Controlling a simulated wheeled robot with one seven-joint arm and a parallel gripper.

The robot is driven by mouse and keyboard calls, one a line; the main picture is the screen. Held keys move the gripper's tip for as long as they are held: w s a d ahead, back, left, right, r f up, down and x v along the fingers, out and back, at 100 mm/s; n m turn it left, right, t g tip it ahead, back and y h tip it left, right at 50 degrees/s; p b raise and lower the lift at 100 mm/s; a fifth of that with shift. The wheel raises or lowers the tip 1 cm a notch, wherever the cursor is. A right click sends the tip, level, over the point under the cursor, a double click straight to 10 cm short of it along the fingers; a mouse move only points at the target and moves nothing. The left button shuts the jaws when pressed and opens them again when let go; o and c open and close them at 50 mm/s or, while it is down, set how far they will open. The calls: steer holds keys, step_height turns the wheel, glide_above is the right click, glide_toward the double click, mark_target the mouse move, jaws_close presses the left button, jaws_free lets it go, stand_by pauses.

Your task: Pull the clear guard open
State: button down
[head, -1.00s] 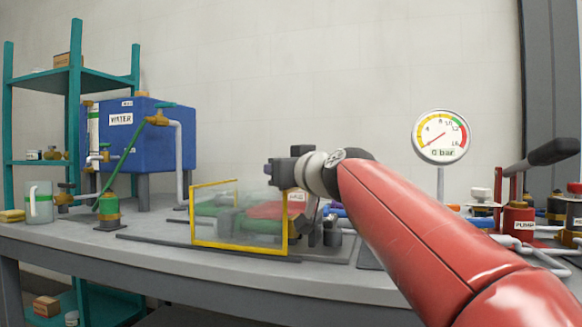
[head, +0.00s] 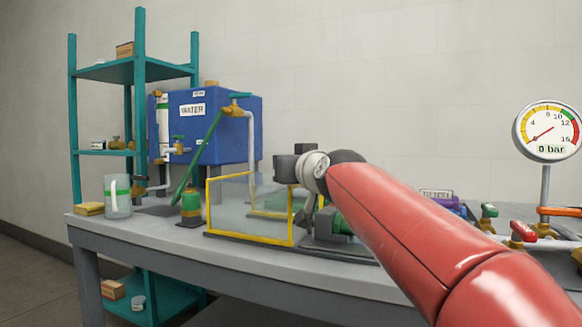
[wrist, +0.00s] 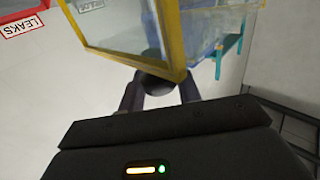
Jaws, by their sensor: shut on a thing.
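The clear guard (head: 236,212) has a yellow frame and stands upright at the left end of its dark rail in the head view. Its right edge is close to my gripper (head: 305,214). A green pump body (head: 332,226) stands uncovered to the right of the guard, partly hidden by my arm. In the wrist view, the guard's yellow frame and clear pane (wrist: 120,30) fill the top middle. My gripper (wrist: 160,98) is shut there on a dark round knob (wrist: 156,80) at the frame's lower edge. The exact contact is partly hidden.
A clear jug (head: 117,198) and a yellow sponge (head: 89,209) are at the bench's left end. The blue water tank (head: 225,135) is behind. Valves (head: 520,235) and a gauge (head: 546,131) are at right.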

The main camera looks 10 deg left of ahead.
steer(key=c, duration=1)
jaws_free()
steer(key=b+v, duration=0.2)
steer(key=v, duration=0.5)
steer(key=shift+s+d+b, duration=0.25)
steer(key=shift+s+b, duration=0.05)
steer(key=shift+s, duration=0.05)
